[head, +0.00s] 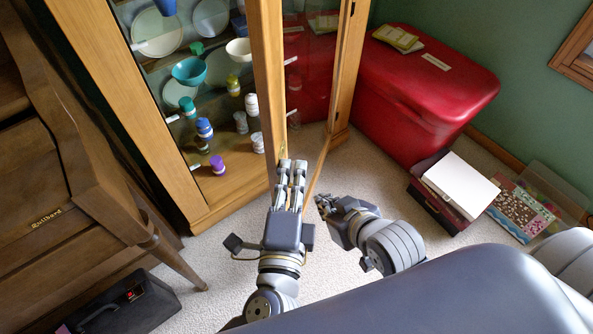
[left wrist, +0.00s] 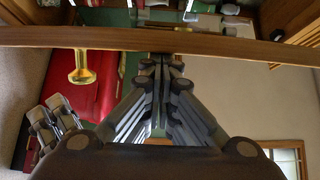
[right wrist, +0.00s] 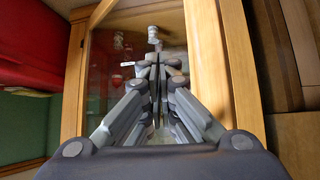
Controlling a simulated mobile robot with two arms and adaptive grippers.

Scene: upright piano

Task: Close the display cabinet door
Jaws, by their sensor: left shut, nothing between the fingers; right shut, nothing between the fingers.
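The wooden display cabinet (head: 92,75) stands at upper left in the head view. Its glass door stands open, its wooden edge stile (head: 268,90) towards me and its far stile (head: 350,60) further back. My left gripper (head: 292,165) is shut and empty at the lower part of the edge stile; I cannot tell if it touches. In the left wrist view the stile (left wrist: 230,47) crosses just beyond the fingertips, with a brass knob (left wrist: 85,67) on it. My right gripper (head: 322,202) is shut and empty, low near the door's bottom; its wrist view shows the glass pane (right wrist: 118,85) ahead.
Dishes such as a teal bowl (head: 189,70) and several small jars sit on the cabinet shelves. A red chest (head: 415,85) stands behind the door. A dark box (head: 440,205) with a white top lies at right. A brown piano (head: 45,190) is at left. Carpet lies between.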

